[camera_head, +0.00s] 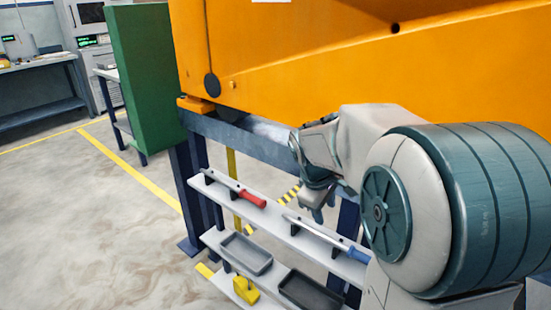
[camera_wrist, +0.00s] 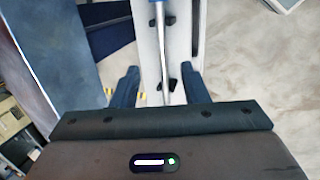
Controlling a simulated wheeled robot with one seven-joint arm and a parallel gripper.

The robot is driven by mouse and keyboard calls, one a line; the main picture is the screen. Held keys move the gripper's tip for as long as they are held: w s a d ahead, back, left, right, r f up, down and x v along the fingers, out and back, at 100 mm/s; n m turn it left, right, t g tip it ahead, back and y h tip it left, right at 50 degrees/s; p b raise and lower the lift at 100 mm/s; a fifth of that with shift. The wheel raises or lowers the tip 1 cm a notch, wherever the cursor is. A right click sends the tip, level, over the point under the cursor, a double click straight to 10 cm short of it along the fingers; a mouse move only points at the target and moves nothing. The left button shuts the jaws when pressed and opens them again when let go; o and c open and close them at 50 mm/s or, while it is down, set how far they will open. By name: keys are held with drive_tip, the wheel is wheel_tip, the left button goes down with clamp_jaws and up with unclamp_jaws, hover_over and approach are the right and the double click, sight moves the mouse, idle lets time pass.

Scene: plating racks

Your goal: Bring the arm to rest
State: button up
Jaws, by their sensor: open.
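My gripper (camera_head: 318,200) is in front of the blue frame, above the upper shelf of the rack. In the wrist view its two dark fingers (camera_wrist: 168,88) stand wide apart with nothing held between them. A tool with a blue handle and a long metal shaft (camera_wrist: 160,40) lies on the shelf beyond the fingers. In the head view this blue-handled tool (camera_head: 358,253) rests on the right part of the upper shelf. My arm hides part of the shelf's right end.
A red-handled tool (camera_head: 252,198) lies on the upper shelf (camera_head: 275,222). A large orange machine (camera_head: 300,50) overhangs the rack. Open floor (camera_head: 90,220) lies left.

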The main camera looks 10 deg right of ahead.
drive_tip(key=s+a+r+m+y+p, duration=0.1)
drive_tip(key=s+a+m+p, duration=0.1)
drive_tip(key=s, duration=0.3)
drive_tip(key=s+a+r+m+y+p, duration=0.1)
drive_tip(key=s+a+r+m+p, duration=0.1)
drive_tip(key=s, duration=0.4)
drive_tip(key=s+a+r+m+t+y+p, duration=0.1)
drive_tip(key=s+a+r+m+p, duration=0.1)
drive_tip(key=s+a, duration=0.3)
drive_tip(key=shift+s+a+m, duration=0.2)
drive_tip(key=shift+a+m, duration=0.1)
drive_tip(key=shift+m, duration=0.6)
